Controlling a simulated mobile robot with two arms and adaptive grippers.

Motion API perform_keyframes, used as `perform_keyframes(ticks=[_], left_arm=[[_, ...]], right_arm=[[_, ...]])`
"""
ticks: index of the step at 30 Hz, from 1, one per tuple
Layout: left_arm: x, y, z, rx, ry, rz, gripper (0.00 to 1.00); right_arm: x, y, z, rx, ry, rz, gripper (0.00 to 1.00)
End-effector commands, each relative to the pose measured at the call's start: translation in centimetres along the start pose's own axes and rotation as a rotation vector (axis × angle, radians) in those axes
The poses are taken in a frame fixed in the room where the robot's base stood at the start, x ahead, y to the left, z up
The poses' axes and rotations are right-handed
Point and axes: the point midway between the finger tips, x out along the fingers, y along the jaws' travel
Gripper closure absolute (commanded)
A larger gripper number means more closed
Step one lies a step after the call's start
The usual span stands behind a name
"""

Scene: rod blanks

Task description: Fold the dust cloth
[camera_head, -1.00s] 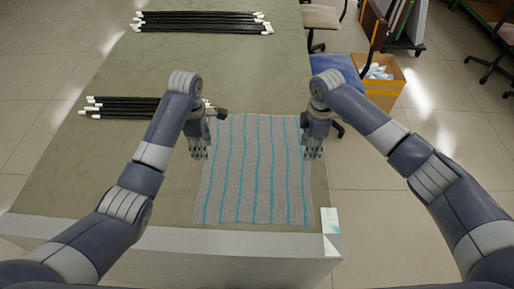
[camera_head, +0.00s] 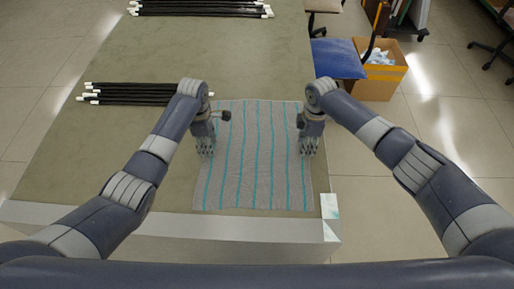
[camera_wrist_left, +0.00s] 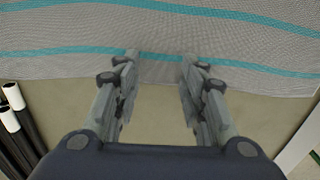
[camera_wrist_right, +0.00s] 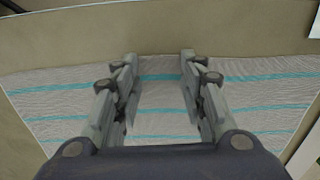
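The dust cloth (camera_head: 250,165) is grey with teal stripes and lies spread flat on the table near its front edge. My left gripper (camera_head: 205,150) is over the cloth's left edge. In the left wrist view its open fingers (camera_wrist_left: 160,65) straddle a spot at the cloth's edge, with bare table below. My right gripper (camera_head: 308,150) is over the cloth's right edge. In the right wrist view its fingers (camera_wrist_right: 158,65) are apart, over the cloth near its edge. Neither gripper has cloth between closed fingers. Contact with the cloth cannot be told.
Black rods with white ends (camera_head: 130,93) lie left of the cloth, and another bundle (camera_head: 200,8) lies at the table's far end. A small white box (camera_head: 329,206) sits at the front right corner. A blue chair (camera_head: 338,58) and a cardboard box (camera_head: 380,75) stand beyond the table's right side.

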Motion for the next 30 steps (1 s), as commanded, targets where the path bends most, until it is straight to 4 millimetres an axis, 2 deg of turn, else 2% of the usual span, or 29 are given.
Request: perform_keyframes(ticks=[8,18,30], left_arm=[[0.31,0.00,0.01,0.000,0.000,0.000,0.63],[0.42,-0.07,-0.01,0.000,0.000,-0.002,1.00],[0.71,-0.29,-0.12,-0.001,0.003,-0.009,1.00]], right_arm=[[0.32,-0.01,-0.03,0.000,0.000,0.000,0.63],[0.46,-0.05,-0.01,0.000,0.000,-0.001,1.00],[0.54,-0.07,0.10,0.001,-0.002,-0.001,1.00]])
